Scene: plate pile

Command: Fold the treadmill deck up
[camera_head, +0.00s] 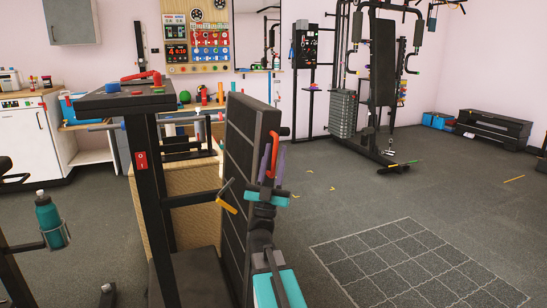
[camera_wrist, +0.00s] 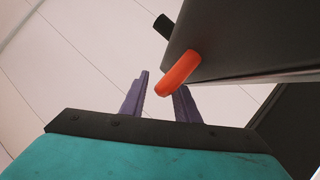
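The treadmill's dark deck (camera_head: 238,150) stands nearly upright in the head view, leaning slightly, beside the treadmill's post (camera_head: 147,190) and console (camera_head: 125,98). A red-orange handle (camera_head: 275,155) sits at its right side; it also shows in the wrist view (camera_wrist: 178,72), sticking out from a dark slab. My gripper (camera_head: 279,160) has purple fingers right at the handle. In the wrist view the fingers (camera_wrist: 160,92) stand apart, with the handle's end overlapping the right finger and a gap to the left one. I see no firm clasp. A yellow-tipped lever (camera_head: 227,203) shows left of my wrist.
A teal bottle (camera_head: 50,220) sits in a holder at the lower left. A weight machine (camera_head: 375,80) stands at the back, and black step boxes (camera_head: 490,128) are at the far right. The floor with a marked grid (camera_head: 415,265) is open at right.

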